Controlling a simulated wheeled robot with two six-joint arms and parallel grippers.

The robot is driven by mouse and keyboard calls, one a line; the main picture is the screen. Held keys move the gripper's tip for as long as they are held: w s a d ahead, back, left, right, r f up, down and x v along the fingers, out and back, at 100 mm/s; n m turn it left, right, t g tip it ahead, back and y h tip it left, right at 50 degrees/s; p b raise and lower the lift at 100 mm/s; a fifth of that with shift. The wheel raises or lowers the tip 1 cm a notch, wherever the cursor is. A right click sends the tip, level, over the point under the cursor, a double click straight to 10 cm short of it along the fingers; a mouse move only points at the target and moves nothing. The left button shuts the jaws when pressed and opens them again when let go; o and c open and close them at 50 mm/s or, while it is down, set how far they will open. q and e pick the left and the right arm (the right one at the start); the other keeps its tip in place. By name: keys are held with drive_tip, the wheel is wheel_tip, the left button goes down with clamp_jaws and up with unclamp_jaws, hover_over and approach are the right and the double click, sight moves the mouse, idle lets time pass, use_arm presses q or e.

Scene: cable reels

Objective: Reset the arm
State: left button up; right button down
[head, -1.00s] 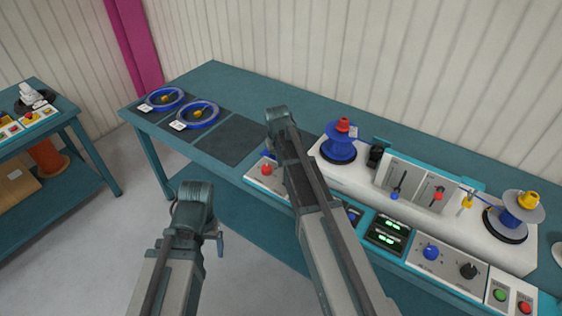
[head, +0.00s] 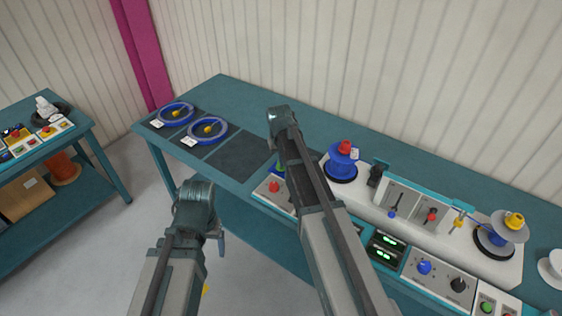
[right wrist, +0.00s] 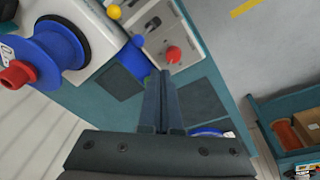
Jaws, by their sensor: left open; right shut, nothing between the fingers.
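My left arm stands at the lower left of the head view; its gripper (head: 221,240) hangs beyond the wrist, mostly hidden, over the floor in front of the bench. My right arm reaches over the bench in the middle of the head view and largely hides its own gripper. In the right wrist view, my right gripper (right wrist: 164,80) has its fingers together with nothing between them. It is above the bench, near a red knob (right wrist: 173,55) on a control panel. Neither gripper visibly holds anything.
The teal bench (head: 232,95) carries two blue rings (head: 176,114) (head: 208,130), a blue reel (head: 342,160), a control panel (head: 440,270) and a grey-blue reel (head: 500,232). A dark pad (head: 240,156) is empty. A side table (head: 95,140) stands left; floor between is clear.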

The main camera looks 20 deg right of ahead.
use_arm(q)
drive_tip(key=shift+r, duration=0.4)
use_arm(e)
drive_tip(key=shift+r, duration=0.45)
use_arm(q)
wheel_tip(320, 180, down, 7)
drive_tip(key=b, duration=0.6)
drive_tip(key=shift+r, duration=0.15)
use_arm(e)
drive_tip(key=s+a+f+n+g, duration=0.1)
drive_tip(key=s+a+f+n, duration=0.1)
drive_tip(key=s+a, duration=0.6)
drive_tip(key=s+a+f+n+g, duration=0.1)
drive_tip(key=s+a+f, duration=0.4)
drive_tip(key=s, duration=1.2)
drive_tip(key=a+n, duration=0.1)
drive_tip(key=a, duration=0.3)
drive_tip(key=shift+s+a+n, duration=0.2)
drive_tip(key=shift+s+n, duration=0.1)
drive_tip(key=shift+s, duration=0.05)
